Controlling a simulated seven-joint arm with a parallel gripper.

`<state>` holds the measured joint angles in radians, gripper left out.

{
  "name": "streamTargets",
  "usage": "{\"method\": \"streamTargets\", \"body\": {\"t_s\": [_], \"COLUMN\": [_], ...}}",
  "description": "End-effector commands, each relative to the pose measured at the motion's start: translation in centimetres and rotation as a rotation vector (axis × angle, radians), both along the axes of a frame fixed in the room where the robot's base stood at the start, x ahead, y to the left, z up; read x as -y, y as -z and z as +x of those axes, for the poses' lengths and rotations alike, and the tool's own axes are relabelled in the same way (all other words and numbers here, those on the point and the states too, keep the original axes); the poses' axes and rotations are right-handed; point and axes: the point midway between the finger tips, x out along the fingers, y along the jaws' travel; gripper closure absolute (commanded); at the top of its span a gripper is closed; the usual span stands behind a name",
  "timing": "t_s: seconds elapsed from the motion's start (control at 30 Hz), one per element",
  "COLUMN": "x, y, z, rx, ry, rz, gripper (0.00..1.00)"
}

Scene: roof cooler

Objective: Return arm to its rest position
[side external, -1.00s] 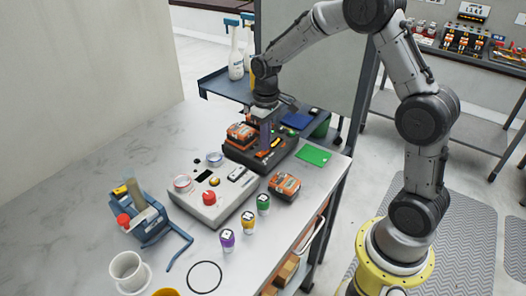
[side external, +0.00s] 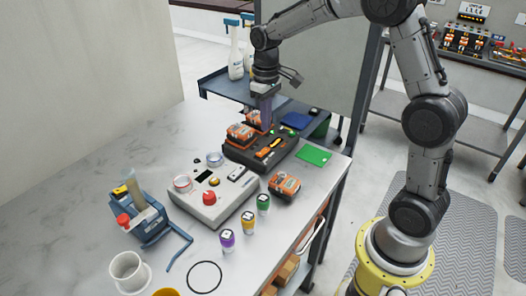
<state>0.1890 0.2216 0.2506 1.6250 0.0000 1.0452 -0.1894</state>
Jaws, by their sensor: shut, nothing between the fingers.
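My gripper (side external: 266,122) points down above the dark charger-like box (side external: 250,162) near the back of the table. Its fingers look closed together with nothing held. Two orange-and-black blocks (side external: 241,132) sit on the left part of the dark box, and my fingers partly hide the rear one. Whether the fingertips touch anything on the box cannot be told from this view. My arm reaches in from the right, from its yellow base.
A grey control box (side external: 222,205) with a red button stands in front. Another orange block (side external: 285,186), several capped vials (side external: 249,222), a green pad (side external: 314,155), a blue holder (side external: 155,225) and white cup (side external: 128,270) are on the table. Spray bottles (side external: 236,55) stand on a cart behind.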

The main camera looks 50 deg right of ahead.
Motion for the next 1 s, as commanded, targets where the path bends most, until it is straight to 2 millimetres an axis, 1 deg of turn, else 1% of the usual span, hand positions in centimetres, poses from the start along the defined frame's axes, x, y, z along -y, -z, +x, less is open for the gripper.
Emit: {"method": "streamTargets", "body": {"t_s": [0.1,0.37,0.4,0.47,0.57,0.6,0.67,0.7,0.77,0.8,0.87,0.9,0.97,1.0], "x": [0.0,-0.1,-0.2,-0.5,-1.4,-1.9,-2.8,-3.3,-4.1,-4.6,-5.3,-5.7,-6.3,-6.6], "y": [-0.3,-0.4,-0.7,-1.7,-4.8,-6.1,-8.2,-9.4,-10.9,-11.7,-12.7,-13.1,-13.6,-13.6], "z": [0.0,0.0,0.1,0.2,-0.4,-1.2,-2.7,-3.9,-5.9,-7.3,-9.5,-11.0,-13.2,-14.7], "rx": [0.001,0.002,0.009,0.034,0.101,0.129,0.173,0.205,0.247,0.276,0.316,0.342,0.381,0.406], "ry": [0.000,-0.002,-0.006,-0.013,-0.031,-0.041,-0.056,-0.063,-0.073,-0.077,-0.083,-0.084,-0.085,-0.086], "rz": [0.000,0.000,-0.002,-0.006,-0.018,-0.022,-0.028,-0.032,-0.035,-0.037,-0.039,-0.039,-0.038,-0.036], "gripper": [1.00,1.00,1.00,1.00,1.00,1.00,1.00,1.00,1.00,1.00,1.00,1.00,1.00,1.00]}}
